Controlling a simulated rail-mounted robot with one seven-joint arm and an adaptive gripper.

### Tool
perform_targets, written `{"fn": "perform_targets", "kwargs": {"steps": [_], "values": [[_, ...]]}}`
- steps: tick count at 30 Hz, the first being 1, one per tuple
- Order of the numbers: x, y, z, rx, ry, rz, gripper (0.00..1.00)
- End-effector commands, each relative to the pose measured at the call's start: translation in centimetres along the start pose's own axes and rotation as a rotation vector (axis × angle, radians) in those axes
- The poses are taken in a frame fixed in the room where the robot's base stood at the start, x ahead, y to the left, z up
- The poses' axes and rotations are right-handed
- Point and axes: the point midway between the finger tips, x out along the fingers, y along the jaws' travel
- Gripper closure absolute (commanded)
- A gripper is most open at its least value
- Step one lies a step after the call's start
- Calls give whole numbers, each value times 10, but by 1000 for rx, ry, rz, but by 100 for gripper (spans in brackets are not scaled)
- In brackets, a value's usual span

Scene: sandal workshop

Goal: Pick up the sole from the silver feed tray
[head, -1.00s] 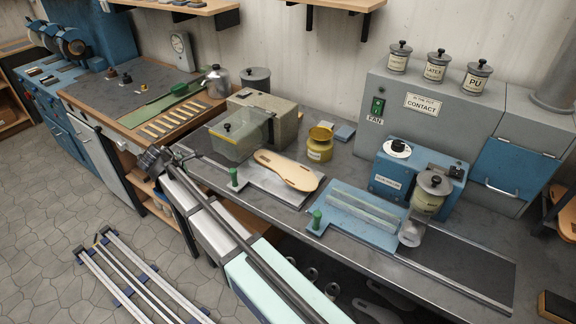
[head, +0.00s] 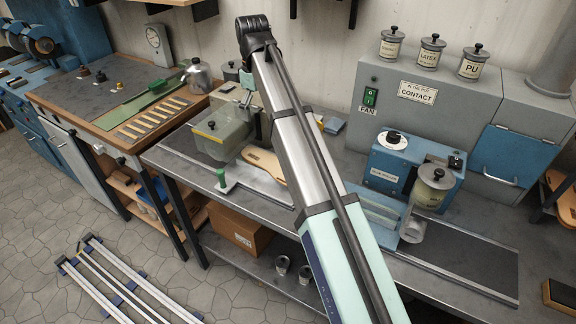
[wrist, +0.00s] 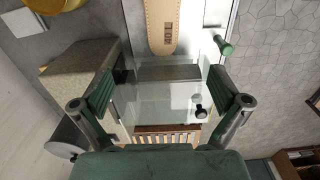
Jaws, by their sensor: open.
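The tan sole (head: 262,160) lies flat on the silver feed tray (head: 252,184), which has a green knob (head: 220,179). My arm hides the sole's right part in the head view. In the wrist view, one end of the sole (wrist: 162,28) shows at the top, with a dark printed mark, on the pale tray (wrist: 213,14). My gripper (wrist: 160,90) is open and empty, its green-padded fingers wide apart. It is above the clear-lidded box, and the sole lies beyond its fingertips.
The clear box (head: 222,137) with a black knob stands right beside the tray, attached to a beige housing (wrist: 78,77). A yellow pot (wrist: 50,4) is near the sole. The blue glue machine (head: 391,168) stands to the right.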

Motion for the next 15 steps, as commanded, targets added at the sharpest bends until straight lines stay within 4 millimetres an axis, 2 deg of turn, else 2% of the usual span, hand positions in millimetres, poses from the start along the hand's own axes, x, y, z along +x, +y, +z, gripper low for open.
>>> {"fn": "perform_targets", "kwargs": {"steps": [15], "values": [[89,-1,1,-2,-2,0,2]]}}
